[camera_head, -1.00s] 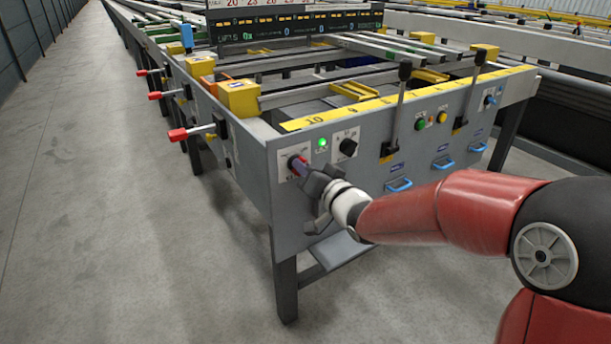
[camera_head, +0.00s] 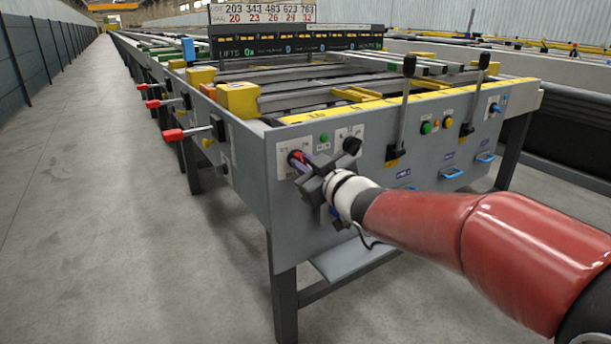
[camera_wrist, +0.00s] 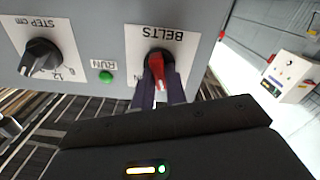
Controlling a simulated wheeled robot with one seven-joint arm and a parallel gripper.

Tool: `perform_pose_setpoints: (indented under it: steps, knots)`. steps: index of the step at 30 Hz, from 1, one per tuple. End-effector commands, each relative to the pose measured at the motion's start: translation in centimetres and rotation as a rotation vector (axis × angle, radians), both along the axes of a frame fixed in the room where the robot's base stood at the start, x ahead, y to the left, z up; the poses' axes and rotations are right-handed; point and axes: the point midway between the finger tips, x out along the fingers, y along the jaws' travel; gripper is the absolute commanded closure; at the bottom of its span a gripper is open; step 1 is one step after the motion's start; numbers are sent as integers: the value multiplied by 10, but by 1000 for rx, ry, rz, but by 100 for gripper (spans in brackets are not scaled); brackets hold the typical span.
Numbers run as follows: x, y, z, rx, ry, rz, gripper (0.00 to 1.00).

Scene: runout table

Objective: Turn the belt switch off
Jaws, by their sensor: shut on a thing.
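The belt switch (camera_head: 296,156) is a red handle on a dark round base. It sits on a white plate at the left end of the grey front panel. In the wrist view the red handle (camera_wrist: 156,69) shows under the upside-down word BELTS, with the two fingers around it. My gripper (camera_head: 306,166) is shut on this handle. It also shows in the wrist view (camera_wrist: 160,90). The fingers partly hide the plate's markings. The green RUN lamp (camera_head: 323,138) beside the switch looks dull green.
A black STEP knob (camera_wrist: 42,57) is on the plate beside the lamp. Two upright black-knobbed levers, push buttons and blue handles (camera_head: 452,173) line the panel to the right. Red-tipped levers (camera_head: 173,135) stick out on the left side. The aisle floor (camera_head: 90,230) is clear.

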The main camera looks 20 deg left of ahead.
Motion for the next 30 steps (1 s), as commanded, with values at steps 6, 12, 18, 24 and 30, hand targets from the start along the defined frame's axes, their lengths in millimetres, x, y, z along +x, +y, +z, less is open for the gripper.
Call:
perform_pose_setpoints:
  steps: [6,12,18,24,30]
  knots:
    - [0,0,-5,-122,-140,-1,100]
    - [-1,1,-3,-209,-243,0,100]
    - [-1,1,-3,-266,-308,0,100]
    - [-1,1,-2,-292,-338,0,100]
    - [-1,1,-2,-299,-347,0,100]
